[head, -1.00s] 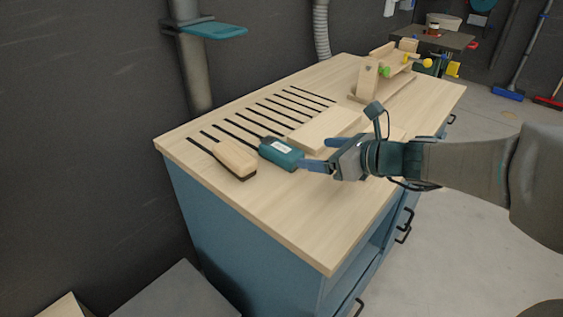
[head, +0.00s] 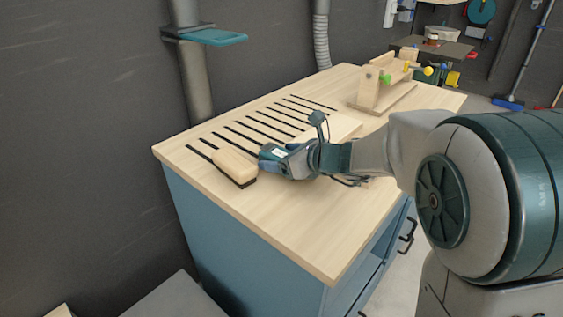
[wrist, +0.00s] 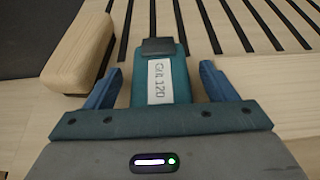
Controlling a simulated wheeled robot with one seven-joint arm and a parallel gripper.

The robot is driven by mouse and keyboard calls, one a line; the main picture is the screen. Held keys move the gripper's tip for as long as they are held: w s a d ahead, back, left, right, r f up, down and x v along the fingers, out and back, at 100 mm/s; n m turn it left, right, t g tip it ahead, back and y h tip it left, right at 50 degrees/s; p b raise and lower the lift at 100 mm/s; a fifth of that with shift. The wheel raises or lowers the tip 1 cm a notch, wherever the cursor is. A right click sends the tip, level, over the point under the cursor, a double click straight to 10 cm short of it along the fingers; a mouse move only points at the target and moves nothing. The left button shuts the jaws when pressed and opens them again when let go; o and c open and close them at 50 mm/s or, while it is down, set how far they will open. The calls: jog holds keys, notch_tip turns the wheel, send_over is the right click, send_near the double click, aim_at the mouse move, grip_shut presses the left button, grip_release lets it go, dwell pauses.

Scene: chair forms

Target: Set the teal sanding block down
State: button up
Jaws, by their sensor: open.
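The teal sanding block (head: 268,155) lies on the wooden bench top, over the near end of the black slots. In the wrist view the teal block (wrist: 175,75) carries a white label reading "Grit 120" and has a dark end piece. My gripper (head: 280,158) is at the block, coming from the right. In the wrist view my gripper (wrist: 160,88) is open, with one blue finger on each side of the block. A gap shows between the block and each finger. My gripper partly hides the block in the head view.
A pale wooden block with a dark base (head: 234,167) lies just left of the teal block. A flat pale board (head: 335,127) lies behind my gripper. A wooden fixture (head: 380,90) stands at the far end. The bench's front (head: 290,230) is clear.

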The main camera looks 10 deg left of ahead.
jog(key=shift+c, duration=0.4)
jog(key=c, duration=1.1)
